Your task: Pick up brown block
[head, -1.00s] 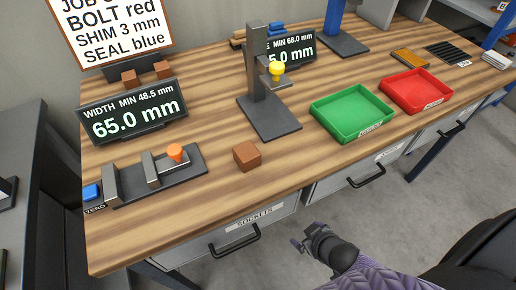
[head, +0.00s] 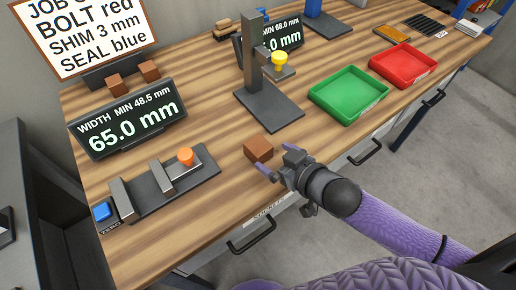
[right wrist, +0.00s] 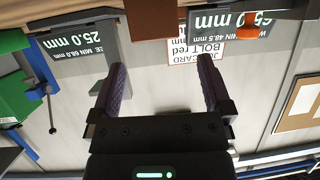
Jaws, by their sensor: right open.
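The brown block (head: 258,148) sits on the wooden bench top near its front edge, in the middle of the head view. My right gripper (head: 280,160) is open and empty, just to the right and front of the block, with its fingers pointing toward it. In the right wrist view the block (right wrist: 150,18) is at the top edge, partly cut off, beyond the two spread purple fingers (right wrist: 160,75). I cannot tell whether a fingertip touches the block. My left gripper is not in view.
A width gauge (head: 165,188) with an orange knob stands left of the block, a dark stand (head: 268,107) with a yellow knob behind it. Green (head: 350,95) and red (head: 403,65) trays are at right. Two similar brown blocks (head: 115,84) (head: 149,70) stand at the back left.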

